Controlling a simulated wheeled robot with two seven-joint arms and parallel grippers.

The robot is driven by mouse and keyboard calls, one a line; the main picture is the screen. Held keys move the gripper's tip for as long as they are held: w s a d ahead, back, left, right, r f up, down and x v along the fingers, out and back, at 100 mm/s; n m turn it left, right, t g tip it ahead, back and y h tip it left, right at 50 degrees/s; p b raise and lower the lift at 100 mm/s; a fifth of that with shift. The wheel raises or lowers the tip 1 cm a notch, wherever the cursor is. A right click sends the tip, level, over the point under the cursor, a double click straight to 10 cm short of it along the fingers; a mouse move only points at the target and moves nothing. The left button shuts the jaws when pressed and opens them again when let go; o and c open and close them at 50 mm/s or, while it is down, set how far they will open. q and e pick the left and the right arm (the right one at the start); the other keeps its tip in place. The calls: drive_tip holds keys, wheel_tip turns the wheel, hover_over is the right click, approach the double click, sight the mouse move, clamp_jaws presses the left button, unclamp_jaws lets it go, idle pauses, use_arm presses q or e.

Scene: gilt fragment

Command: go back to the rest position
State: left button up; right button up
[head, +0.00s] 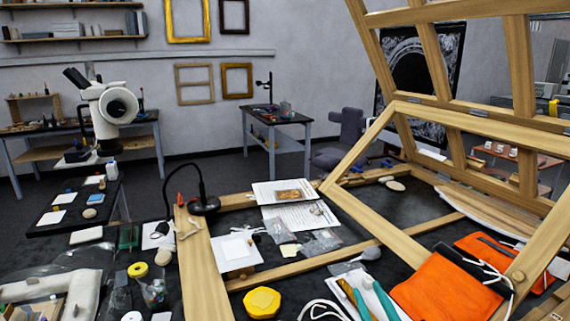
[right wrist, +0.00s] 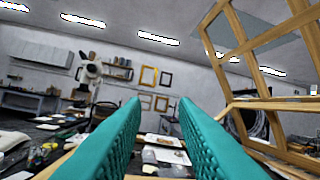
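My right gripper (head: 368,290) shows at the bottom of the head view, its two teal fingers pointing away over the wooden-framed workbench. In the right wrist view, the ribbed teal fingers (right wrist: 160,108) stand apart with a clear gap and nothing between them. The gripper is open and empty. Papers and small items on the bench show through the gap, beyond the fingertips. My left gripper is in neither view.
A large wooden lattice frame (head: 436,62) rises at the right. An orange tool roll (head: 440,292) lies right of my right gripper, a yellow round item (head: 262,302) left of it. A black lamp (head: 204,205) stands on the bench. A white microscope (head: 108,105) stands at the back left.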

drive_tip(key=s+d+f+m+g+h, duration=0.3)
drive_tip(key=d+f+g+h, duration=0.1)
drive_tip(key=f, duration=0.4)
drive_tip(key=s+d+f+m+g+h, duration=0.2)
drive_tip(key=s+d+f+g+h, duration=0.15)
drive_tip(key=f, duration=0.45)
drive_tip(key=s+a+f+n+g+y, duration=0.1)
drive_tip(key=s+f+g, duration=0.95)
drive_tip(key=s, duration=0.45)
wheel_tip(320, 180, down, 27)
drive_tip(key=s+g, duration=0.1)
drive_tip(key=s+d+f+n+g+b, duration=0.1)
drive_tip(key=s+d+f, duration=0.1)
drive_tip(key=s+f, duration=1.4)
drive_tip(key=shift+d+f, duration=0.2)
drive_tip(key=shift+f, duration=0.05)
